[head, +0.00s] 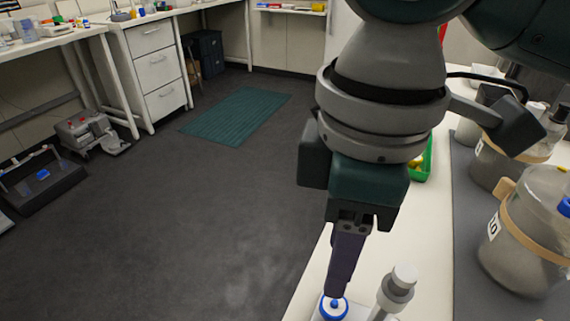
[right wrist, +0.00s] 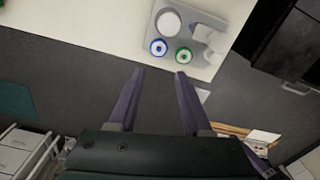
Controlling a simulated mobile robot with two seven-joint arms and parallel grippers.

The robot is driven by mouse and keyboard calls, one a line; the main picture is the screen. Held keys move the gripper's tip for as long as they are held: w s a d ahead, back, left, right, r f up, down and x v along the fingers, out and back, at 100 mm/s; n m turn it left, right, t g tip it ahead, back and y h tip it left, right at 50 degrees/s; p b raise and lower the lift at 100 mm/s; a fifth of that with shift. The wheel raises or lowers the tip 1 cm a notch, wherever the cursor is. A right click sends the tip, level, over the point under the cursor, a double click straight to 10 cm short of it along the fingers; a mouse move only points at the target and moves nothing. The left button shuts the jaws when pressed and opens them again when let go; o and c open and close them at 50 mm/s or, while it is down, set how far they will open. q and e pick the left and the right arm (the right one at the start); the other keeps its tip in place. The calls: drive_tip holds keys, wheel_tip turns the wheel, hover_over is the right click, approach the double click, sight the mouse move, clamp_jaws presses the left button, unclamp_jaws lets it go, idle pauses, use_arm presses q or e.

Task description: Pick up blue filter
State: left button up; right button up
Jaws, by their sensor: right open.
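The blue filter (head: 326,312), a small white disc with a blue ring, is at the bottom edge of the head view on the near end of the white bench. It also shows in the right wrist view (right wrist: 158,47), on a grey holder (right wrist: 200,68). A similar green-ringed filter (right wrist: 183,55) sits just right of it there. My right gripper (head: 337,294) points down with its tips close to the blue filter in the picture. In the right wrist view its two fingers (right wrist: 160,72) are apart and empty, with the blue filter beyond the gap. My left gripper is not visible.
A grey post with a round top (head: 397,285) rises beside the filter. A green bin (head: 425,162) and large vessels (head: 528,235) on a dark mat (head: 466,215) stand farther along the bench. Dark floor (head: 190,220) lies open left of the bench.

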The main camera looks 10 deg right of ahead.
sight(331, 304)
wheel_tip(331, 304, down, 4)
drive_tip(key=shift+w+d+f+b, duration=0.1)
drive_tip(key=shift+w+b, duration=0.05)
drive_tip(key=shift+b, duration=0.15)
wheel_tip(331, 304, down, 6)
drive_tip(key=shift+d+r+b, duration=0.1)
drive_tip(key=shift+d+b, duration=0.05)
drive_tip(key=shift+b, duration=0.25)
drive_tip(key=shift+c, duration=0.2)
clamp_jaws()
